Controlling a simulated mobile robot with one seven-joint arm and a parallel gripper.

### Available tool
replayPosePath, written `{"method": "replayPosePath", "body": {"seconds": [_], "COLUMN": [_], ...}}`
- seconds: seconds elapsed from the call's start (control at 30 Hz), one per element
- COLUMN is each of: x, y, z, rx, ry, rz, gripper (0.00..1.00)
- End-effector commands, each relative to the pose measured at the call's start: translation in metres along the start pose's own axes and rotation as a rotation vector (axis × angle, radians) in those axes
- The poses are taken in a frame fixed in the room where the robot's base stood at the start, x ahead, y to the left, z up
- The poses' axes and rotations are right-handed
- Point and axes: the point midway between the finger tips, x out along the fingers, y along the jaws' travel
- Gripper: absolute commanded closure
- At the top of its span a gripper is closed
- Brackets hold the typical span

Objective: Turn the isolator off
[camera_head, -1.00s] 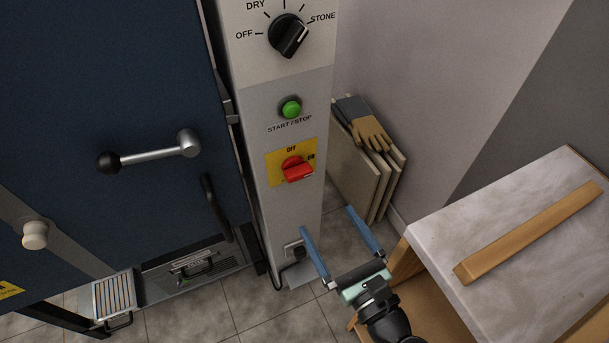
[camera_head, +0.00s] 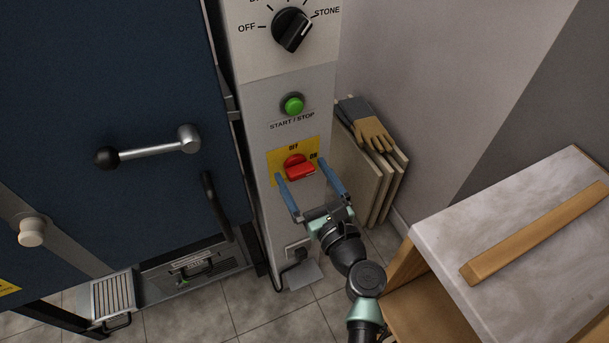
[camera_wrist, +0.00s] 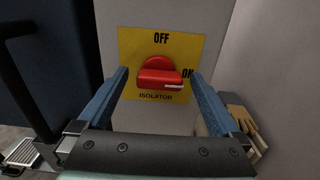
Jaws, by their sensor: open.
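The isolator is a red rotary handle (camera_head: 298,167) on a yellow plate (camera_head: 274,162) marked OFF at the top and ON at the right, on the grey control column. In the wrist view the red handle (camera_wrist: 158,76) lies horizontal, its white mark pointing right below ON. My gripper (camera_head: 300,169) is open, with its blue fingers to the left and right of the handle. In the wrist view the fingers of my gripper (camera_wrist: 160,78) frame the handle with a gap on each side. I cannot tell how far the fingertips are from the plate.
Above the isolator are a green START/STOP button (camera_head: 292,104) and a black selector knob (camera_head: 292,30). A blue door with a lever handle (camera_head: 150,150) is at left. Gloves (camera_head: 366,126) rest on boards at right, and a pale-topped table (camera_head: 470,215) stands at lower right.

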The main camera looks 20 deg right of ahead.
Motion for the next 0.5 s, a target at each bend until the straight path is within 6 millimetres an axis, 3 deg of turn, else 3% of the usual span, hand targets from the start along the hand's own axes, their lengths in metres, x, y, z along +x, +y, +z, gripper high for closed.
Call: {"method": "replayPosePath", "body": {"seconds": [0.2,0.5], "x": [0.0004,0.0001], "y": [0.0002,0.0002], "z": [0.0003,0.0004], "rx": [0.0,-0.001], "ry": [0.0,-0.001], "rz": [0.001,0.001], "gripper": [0.0,0.54]}}
